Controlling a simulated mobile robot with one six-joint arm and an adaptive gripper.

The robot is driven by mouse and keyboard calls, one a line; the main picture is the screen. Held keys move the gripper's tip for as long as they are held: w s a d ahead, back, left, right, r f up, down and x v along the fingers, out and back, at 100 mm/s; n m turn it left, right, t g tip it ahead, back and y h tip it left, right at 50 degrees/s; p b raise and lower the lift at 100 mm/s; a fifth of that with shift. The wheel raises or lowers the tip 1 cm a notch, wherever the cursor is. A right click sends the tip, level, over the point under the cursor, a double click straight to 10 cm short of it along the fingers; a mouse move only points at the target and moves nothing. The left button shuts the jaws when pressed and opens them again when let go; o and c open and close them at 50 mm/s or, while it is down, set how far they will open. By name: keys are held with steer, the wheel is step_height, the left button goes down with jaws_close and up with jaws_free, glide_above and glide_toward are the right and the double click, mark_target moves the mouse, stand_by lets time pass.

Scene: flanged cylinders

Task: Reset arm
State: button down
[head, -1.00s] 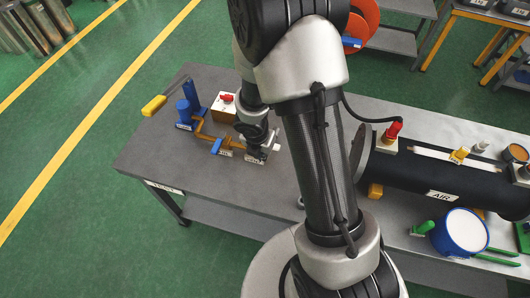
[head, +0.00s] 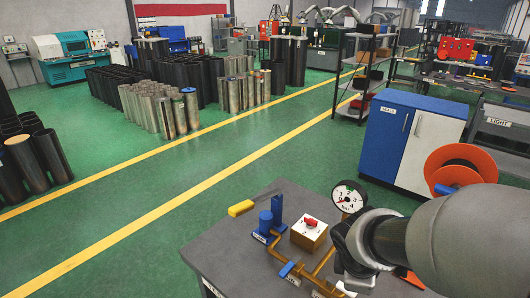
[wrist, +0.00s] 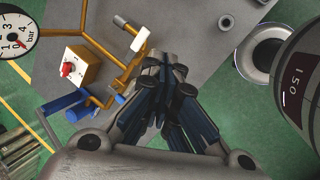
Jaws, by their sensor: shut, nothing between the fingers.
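My gripper (wrist: 163,88) shows in the wrist view with its dark fingers together and nothing between them. It hangs above the bench area, apart from the pipework. In the head view my arm comes in from the right edge, over the bench's right side; the fingertips cannot be made out there.
The grey bench (head: 225,262) carries a brass pipe rig (wrist: 97,45), a block with a red knob (head: 310,232), a blue cylinder (head: 266,222) and a pressure gauge (head: 348,196). An orange reel (head: 460,165) and a blue-and-white cabinet (head: 410,142) stand behind.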

steer(key=s+a+r+m+y+b, duration=0.1)
steer(key=s+a+m+b, duration=0.2)
steer(key=s+m, duration=0.4)
steer(key=s+a+r+m+t+y+b, duration=0.1)
steer(key=s+a+m+y+b, duration=0.1)
steer(key=s+m, duration=0.5)
steer(key=shift+s+a+r+b, duration=0.2)
steer(key=shift+s+a+b, duration=0.1)
steer(key=shift+a+b, duration=0.65)
